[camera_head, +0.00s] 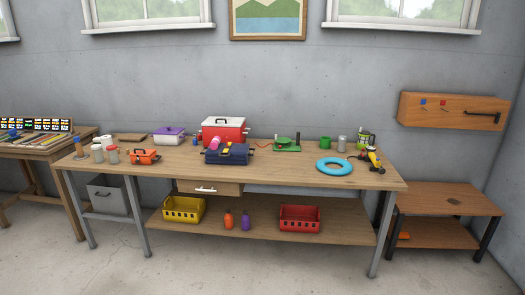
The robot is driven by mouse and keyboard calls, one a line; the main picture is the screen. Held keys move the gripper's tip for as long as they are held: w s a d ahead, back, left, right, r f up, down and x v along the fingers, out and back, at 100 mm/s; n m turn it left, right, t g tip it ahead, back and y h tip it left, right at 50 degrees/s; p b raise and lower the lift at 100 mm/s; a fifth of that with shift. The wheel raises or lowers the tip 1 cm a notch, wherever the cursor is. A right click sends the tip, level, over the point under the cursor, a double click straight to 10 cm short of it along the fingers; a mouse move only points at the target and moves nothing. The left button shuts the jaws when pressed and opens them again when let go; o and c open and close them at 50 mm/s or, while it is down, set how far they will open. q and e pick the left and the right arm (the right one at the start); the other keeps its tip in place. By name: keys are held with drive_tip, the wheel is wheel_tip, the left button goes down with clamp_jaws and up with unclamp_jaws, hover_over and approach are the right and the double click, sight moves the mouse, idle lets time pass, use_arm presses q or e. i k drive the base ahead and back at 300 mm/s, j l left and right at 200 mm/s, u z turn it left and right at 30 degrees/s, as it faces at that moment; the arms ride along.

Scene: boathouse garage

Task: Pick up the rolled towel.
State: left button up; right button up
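A small pink roll-shaped thing (215,143) lies on the long workbench, between the red cooler and the blue toolbox. It looks like the rolled towel, but it is small and partly hidden by the toolbox, so I cannot be sure. The red cooler (224,131) with a white lid stands behind it. The blue toolbox (228,154) stands in front of it and to the right. Neither of my grippers is in view.
The workbench (290,172) also holds a blue ring (334,166), an orange toolbox (143,156), a purple-lidded box (169,136) and several jars. A yellow basket (183,209) and a red basket (300,218) stand on its lower shelf. Floor in front is clear.

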sight(215, 142)
drive_tip(key=i+u, duration=0.35)
drive_tip(key=i, duration=0.45)
drive_tip(key=i+l+u, duration=0.3)
drive_tip(key=i, duration=0.5)
drive_tip(key=j, duration=0.15)
